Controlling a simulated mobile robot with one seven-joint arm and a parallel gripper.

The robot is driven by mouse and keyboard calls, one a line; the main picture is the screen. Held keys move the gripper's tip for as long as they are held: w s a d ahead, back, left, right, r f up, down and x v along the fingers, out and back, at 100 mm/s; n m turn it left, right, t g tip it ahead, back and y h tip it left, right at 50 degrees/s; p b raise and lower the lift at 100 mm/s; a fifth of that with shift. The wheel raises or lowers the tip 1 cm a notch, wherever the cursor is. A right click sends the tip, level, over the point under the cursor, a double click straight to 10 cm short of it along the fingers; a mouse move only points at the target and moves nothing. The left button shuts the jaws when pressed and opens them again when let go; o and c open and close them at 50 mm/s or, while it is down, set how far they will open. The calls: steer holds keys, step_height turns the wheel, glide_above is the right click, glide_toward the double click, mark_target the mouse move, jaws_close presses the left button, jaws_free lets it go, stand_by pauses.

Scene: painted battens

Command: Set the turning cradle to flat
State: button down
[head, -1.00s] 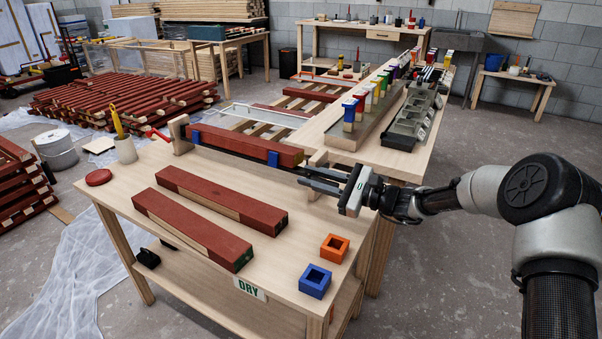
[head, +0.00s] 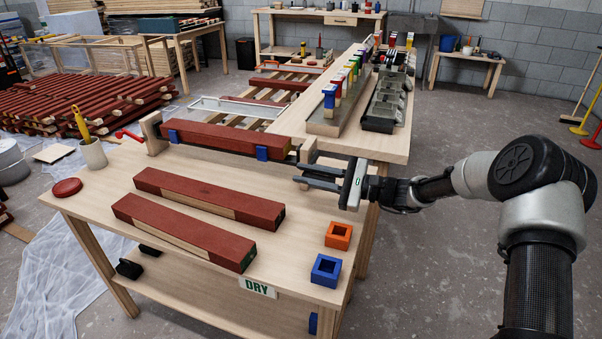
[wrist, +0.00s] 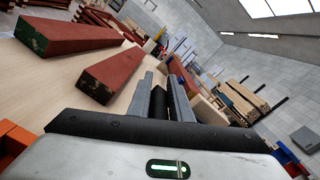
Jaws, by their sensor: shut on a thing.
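The turning cradle holds a red-painted batten (head: 215,138) in two blue clamps (head: 262,153) between a left wooden post (head: 152,132) and a right wooden post (head: 308,150). A red crank (head: 128,134) sticks out at its left end. The batten looks roughly level along its length; I cannot tell its exact turn. My gripper (head: 300,175) is at the cradle's right end, in front of the right post. In the wrist view my gripper (wrist: 160,80) is shut on a dark round bar (wrist: 158,103), apparently a cradle handle; the head view hides it behind the fingers.
Two red battens (head: 205,198) (head: 180,232) with bare wood patches lie on the table.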

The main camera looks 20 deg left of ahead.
steer(key=shift+w+d+f+t, duration=0.15)
steer(key=shift+w+d+f, duration=0.05)
steer(key=shift+f, duration=0.2)
steer(key=shift+w+d+f+t, duration=0.15)
steer(key=shift+w+f, duration=0.05)
steer(key=shift+f, duration=0.2)
steer(key=c, duration=1.6)
jaws_free()
steer(key=shift+f, duration=0.15)
steer(key=d+p, duration=0.1)
steer(key=d, duration=0.4)
steer(key=s+d+p, duration=0.1)
steer(key=d, duration=0.5)
steer(key=d+r+p, duration=0.1)
steer(key=d, duration=0.4)
steer(key=shift+s+d, duration=0.3)
steer(key=shift+d, duration=0.1)
